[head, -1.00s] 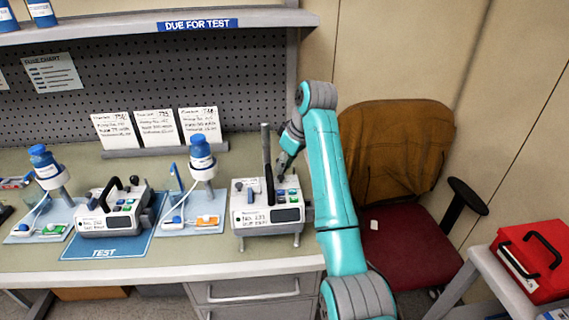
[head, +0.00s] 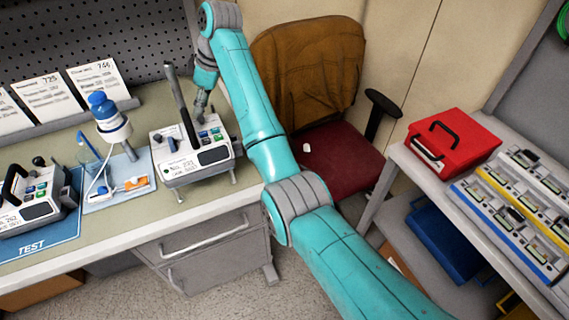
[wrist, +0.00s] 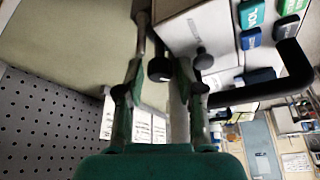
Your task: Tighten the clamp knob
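The white infusion pump No. 231 (head: 198,162) stands on the bench, with a black handle and a grey upright pole (head: 181,105) at its back. My gripper (head: 202,104) points down behind the pump, to the right of the pole. In the wrist view my gripper (wrist: 163,72) has its two fingers apart. A dark round knob (wrist: 160,68) shows between them, apparently the clamp knob; I cannot tell whether a finger touches it. A second small dark knob (wrist: 203,60) on the pump is just right of the right finger. The clamp itself is mostly hidden in the head view.
The black handle (wrist: 298,70) lies to the right of my fingers. Another pump (head: 35,200) on a blue TEST mat and a blue-capped bottle stand (head: 110,118) are to the left. A chair (head: 310,75), a red case (head: 452,142) and a side cart are to the right.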

